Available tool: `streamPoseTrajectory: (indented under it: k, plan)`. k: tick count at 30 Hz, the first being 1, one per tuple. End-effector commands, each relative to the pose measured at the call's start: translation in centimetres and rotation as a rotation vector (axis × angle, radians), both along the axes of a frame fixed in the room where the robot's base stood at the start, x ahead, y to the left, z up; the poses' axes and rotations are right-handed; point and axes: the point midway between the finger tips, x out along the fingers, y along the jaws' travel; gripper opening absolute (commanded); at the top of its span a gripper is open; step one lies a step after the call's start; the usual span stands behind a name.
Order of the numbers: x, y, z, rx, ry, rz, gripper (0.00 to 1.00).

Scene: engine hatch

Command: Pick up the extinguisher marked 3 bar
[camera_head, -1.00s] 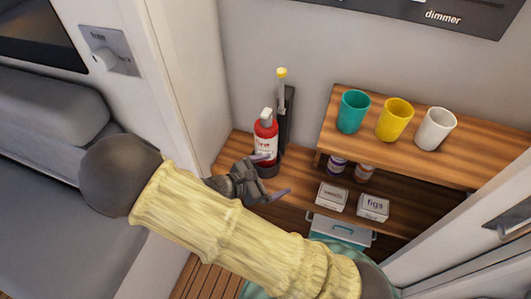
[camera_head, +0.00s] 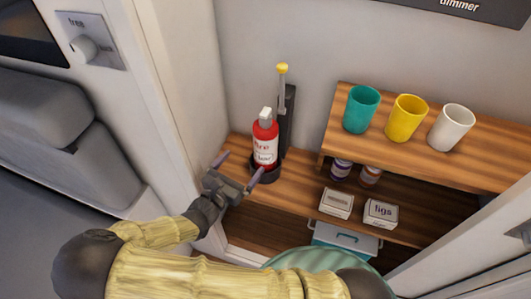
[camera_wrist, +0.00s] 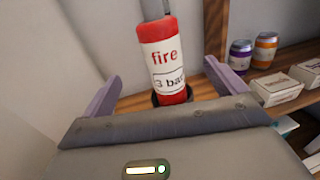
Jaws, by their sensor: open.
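The red extinguisher (camera_head: 265,143) stands upright in a dark round holder (camera_head: 266,174) on the wooden shelf, near the wall. In the wrist view the extinguisher (camera_wrist: 163,62) shows a white label reading "fire" and "3 bar". My gripper (camera_head: 240,164) is open and empty, just in front of the extinguisher and a little to its left. In the wrist view the purple fingers of my gripper (camera_wrist: 158,85) stand apart, with the extinguisher beyond and between them. Its lower end is partly hidden by the gripper body.
A black upright bracket (camera_head: 288,120) with a yellow-tipped rod (camera_head: 282,85) stands behind the extinguisher. A raised shelf (camera_head: 440,159) at right holds teal, yellow and white cups. Below are jars, a figs box (camera_head: 381,213) and another box. A white door post (camera_head: 180,130) stands close on the left.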

Motion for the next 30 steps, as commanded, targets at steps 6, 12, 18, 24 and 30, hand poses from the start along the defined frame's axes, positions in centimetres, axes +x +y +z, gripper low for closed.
streamPoseTrajectory:
  k: [6,12,18,24,30]
  plan:
    - [3.3,-2.3,-0.1,-0.001,0.000,-0.004,0.97]
    - [6.1,-4.3,-0.1,0.000,-0.001,-0.004,0.97]
    - [7.4,-5.1,-0.1,0.001,0.001,-0.001,0.97]
    - [7.4,-5.0,-0.1,0.001,0.001,0.000,0.97]
    - [8.1,-5.6,-0.3,0.001,-0.001,-0.002,0.97]
